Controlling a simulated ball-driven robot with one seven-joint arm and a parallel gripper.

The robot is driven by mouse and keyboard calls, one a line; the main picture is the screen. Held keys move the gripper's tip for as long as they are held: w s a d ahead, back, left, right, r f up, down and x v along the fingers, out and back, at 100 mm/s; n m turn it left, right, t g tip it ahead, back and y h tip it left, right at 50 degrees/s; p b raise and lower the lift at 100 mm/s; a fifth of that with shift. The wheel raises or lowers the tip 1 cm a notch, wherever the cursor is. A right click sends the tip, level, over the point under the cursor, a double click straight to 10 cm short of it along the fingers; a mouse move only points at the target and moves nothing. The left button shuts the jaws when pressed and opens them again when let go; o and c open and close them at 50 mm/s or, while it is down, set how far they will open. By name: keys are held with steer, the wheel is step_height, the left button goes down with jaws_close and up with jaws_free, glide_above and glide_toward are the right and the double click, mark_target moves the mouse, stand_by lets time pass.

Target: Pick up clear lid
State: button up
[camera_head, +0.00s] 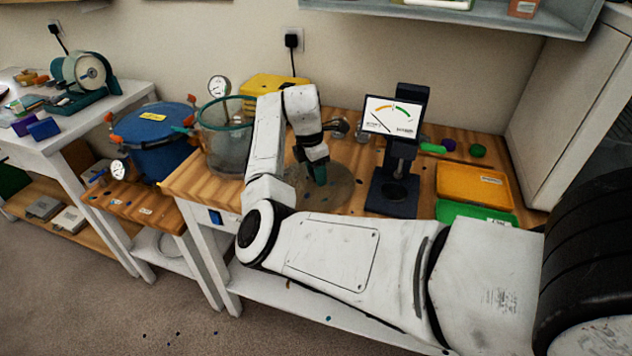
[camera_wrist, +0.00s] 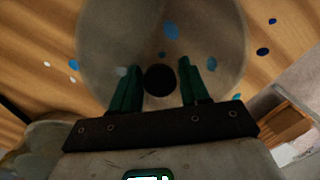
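The clear lid (camera_head: 342,194) is a see-through round disc lying on the wooden worktop, partly hidden by my arm in the head view. In the wrist view the lid (camera_wrist: 222,32) fills the upper middle, with a dark round knob (camera_wrist: 160,79) at its centre. My gripper (camera_wrist: 160,68) is open, with one green finger on each side of the knob and a gap on both sides. In the head view my gripper (camera_head: 316,168) points down over the lid. I cannot tell how high the fingertips are above the lid.
A clear pot with a green rim (camera_head: 226,128) stands left of my arm, and a blue pot (camera_head: 160,140) is beyond it. Yellow (camera_head: 472,186) and green (camera_head: 476,214) trays lie farther right.

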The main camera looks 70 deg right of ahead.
jaws_close()
steer(key=shift+r, duration=0.15)
stand_by(0.4)
